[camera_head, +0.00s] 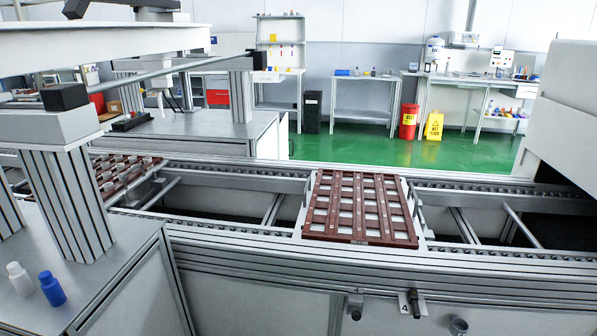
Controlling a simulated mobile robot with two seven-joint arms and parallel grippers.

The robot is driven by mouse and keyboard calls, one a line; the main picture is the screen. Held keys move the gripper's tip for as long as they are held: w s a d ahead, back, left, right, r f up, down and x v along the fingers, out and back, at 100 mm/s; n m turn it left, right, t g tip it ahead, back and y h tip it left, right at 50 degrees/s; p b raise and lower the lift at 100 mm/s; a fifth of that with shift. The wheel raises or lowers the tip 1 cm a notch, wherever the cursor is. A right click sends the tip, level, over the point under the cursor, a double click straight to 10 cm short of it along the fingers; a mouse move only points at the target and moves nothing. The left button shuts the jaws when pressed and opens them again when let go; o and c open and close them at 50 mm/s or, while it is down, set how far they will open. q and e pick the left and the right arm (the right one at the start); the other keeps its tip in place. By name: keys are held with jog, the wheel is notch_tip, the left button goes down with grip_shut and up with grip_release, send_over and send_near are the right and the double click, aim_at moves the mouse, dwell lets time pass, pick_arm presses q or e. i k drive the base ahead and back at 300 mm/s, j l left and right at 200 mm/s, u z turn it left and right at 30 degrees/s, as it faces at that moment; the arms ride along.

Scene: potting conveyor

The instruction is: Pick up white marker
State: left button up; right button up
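Neither is touched by a gripper. Neither of my grippers shows in the head view.
A conveyor (240,182) crosses the middle, carrying a brown slotted tray (358,239). Another tray (119,187) with several round parts lies at left. A metal post (70,200) rises behind the bottles. Green floor (380,151) and worktables lie beyond.

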aim_at(19, 276)
jog(key=u, duration=1.5)
jog(key=i+l+u, duration=0.15)
jog(key=l, duration=0.15)
jog(key=l+u, duration=0.15)
jog(key=l, duration=0.2)
jog(key=i, duration=0.05)
